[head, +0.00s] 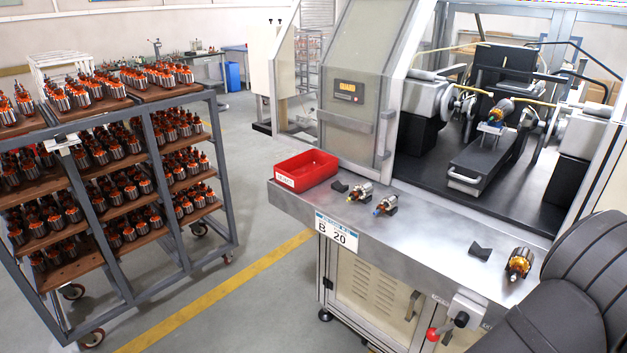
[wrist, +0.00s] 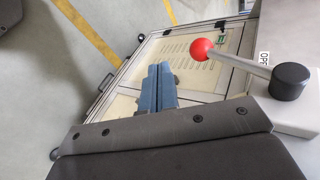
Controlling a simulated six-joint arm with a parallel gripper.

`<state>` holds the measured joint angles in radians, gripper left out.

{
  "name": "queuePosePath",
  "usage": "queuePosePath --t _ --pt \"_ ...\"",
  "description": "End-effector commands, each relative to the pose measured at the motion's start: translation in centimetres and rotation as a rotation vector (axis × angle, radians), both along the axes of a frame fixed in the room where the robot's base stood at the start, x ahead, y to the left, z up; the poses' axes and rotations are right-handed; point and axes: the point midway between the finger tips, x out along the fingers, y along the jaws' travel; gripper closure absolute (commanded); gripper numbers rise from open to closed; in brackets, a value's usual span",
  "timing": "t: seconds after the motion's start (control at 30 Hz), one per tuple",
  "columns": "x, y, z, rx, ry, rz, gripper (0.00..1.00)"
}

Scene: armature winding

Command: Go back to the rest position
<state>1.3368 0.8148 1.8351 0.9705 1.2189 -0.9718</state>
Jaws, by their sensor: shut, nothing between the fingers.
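My gripper (wrist: 158,88) shows in the wrist view as two blue-grey fingers pressed together, with nothing between them. It points over the cream cabinet front, left of a red ball-ended lever (wrist: 202,49), and appears apart from both. In the head view, only my dark arm fills the lower right corner; I cannot make out the fingers there. One armature (head: 497,112) is inside the winding machine. Two armatures (head: 360,191) (head: 386,206) lie near the red bin on the steel bench top, and another (head: 519,263) lies at its right, beside my arm.
A red bin (head: 306,170) and empty black V-shaped rests (head: 340,186) (head: 480,250) stand on the bench (head: 430,222). The lever's red ball (head: 433,334) projects from the bench front. A wheeled rack (head: 222,150) full of armatures stands left, with open floor between.

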Motion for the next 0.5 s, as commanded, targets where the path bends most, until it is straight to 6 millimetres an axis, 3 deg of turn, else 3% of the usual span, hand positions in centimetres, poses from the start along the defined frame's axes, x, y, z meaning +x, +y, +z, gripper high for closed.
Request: queuePosePath --t 0.4,0.5 --pt "-6.2 -4.4 4.2 -0.007 0.002 -0.003 1.0" --pt "-4.7 -3.2 3.2 0.0 0.004 0.006 1.0"
